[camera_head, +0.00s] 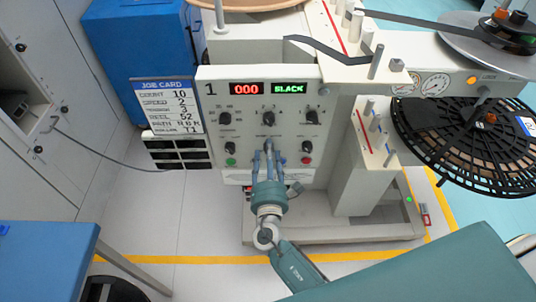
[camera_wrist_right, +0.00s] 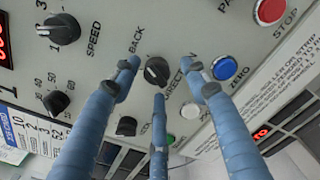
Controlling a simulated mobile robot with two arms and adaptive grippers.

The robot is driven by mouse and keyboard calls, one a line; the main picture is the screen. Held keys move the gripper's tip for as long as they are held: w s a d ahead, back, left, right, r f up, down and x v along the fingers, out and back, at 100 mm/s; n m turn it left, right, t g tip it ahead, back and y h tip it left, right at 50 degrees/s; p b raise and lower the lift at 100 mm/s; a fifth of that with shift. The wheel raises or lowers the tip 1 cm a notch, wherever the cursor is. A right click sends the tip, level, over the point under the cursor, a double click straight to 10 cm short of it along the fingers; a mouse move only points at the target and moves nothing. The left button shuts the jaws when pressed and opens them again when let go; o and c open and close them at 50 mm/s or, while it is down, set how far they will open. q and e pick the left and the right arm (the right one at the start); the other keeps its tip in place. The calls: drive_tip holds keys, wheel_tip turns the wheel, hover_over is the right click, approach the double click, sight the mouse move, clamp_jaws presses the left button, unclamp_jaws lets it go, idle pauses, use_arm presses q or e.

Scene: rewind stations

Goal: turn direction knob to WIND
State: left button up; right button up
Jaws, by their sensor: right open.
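The direction knob (camera_wrist_right: 157,71) is a black round knob with a white pointer line, in the middle of the right wrist view. The word BACK is printed to its left and DIRECTION to its right. I cannot make out a WIND label. My right gripper (camera_wrist_right: 160,80) is open, its three blue fingers spread around the knob, with no clear contact visible. In the head view my right gripper (camera_head: 268,152) is at the lower middle of the white control panel (camera_head: 218,98) and hides the knob there. My left gripper is not in view.
Other black knobs, including the speed knob (camera_wrist_right: 61,28), are close by. A red stop button (camera_wrist_right: 270,10) and a blue zero button (camera_wrist_right: 224,68) are to the right. In the head view a job card (camera_head: 172,108) stands left of the panel and a black reel (camera_head: 470,145) right.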

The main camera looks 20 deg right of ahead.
drive_tip(key=v, duration=1.2)
drive_tip(key=w+d+n+p, duration=0.3)
drive_tip(key=w+p, duration=0.1)
drive_tip(key=w, duration=0.7)
drive_tip(key=shift+w+d+r, duration=0.15)
drive_tip(key=shift+d+r, duration=0.1)
drive_tip(key=shift+r, duration=0.05)
